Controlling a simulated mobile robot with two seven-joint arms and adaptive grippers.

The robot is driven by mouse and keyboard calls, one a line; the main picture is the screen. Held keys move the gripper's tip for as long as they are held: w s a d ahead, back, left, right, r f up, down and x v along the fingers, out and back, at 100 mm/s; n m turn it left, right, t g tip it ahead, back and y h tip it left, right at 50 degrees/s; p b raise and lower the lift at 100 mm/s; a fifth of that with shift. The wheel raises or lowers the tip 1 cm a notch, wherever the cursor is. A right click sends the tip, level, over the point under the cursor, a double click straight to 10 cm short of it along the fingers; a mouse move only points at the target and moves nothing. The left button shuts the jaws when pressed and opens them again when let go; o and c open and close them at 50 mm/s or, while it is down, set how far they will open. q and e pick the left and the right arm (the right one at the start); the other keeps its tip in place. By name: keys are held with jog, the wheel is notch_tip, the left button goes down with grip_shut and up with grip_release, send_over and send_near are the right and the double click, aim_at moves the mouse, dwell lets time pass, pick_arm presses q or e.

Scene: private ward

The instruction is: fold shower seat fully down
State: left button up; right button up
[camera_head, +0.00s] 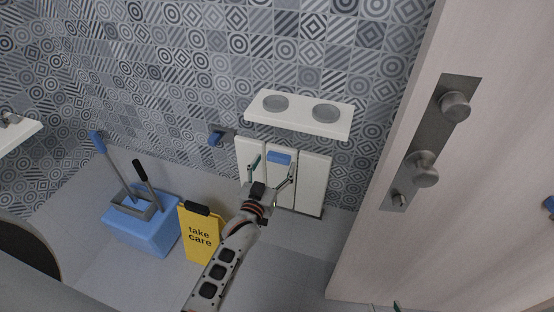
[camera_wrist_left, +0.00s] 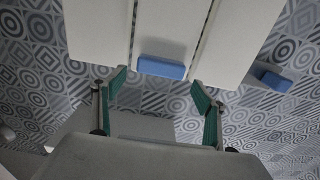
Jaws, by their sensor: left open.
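The shower seat (camera_head: 313,184) is made of white slatted panels and stands upright, folded against the tiled wall. A blue block (camera_head: 279,157) sits at the top of its middle panel. My left gripper (camera_head: 273,168) is open in front of the seat, with a finger toward each side of the blue block. In the left wrist view the white seat (camera_wrist_left: 235,40) and its blue block (camera_wrist_left: 161,68) lie just beyond the green-padded open fingers (camera_wrist_left: 158,88). I cannot tell whether they touch. A small dark tip at the bottom edge of the head view may be my right gripper (camera_head: 397,307).
A white shelf (camera_head: 298,116) with two grey discs juts out above the seat. A blue wall fitting (camera_head: 216,138) is left of it. A yellow sign (camera_head: 200,235) and blue bucket (camera_head: 142,228) stand on the floor left of my arm. A door (camera_head: 400,240) closes off the right.

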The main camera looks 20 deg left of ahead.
pick_arm(q)
jog(key=shift+w+d, duration=0.1)
jog(key=shift+w, duration=1.35)
jog(key=shift+c, duration=0.3)
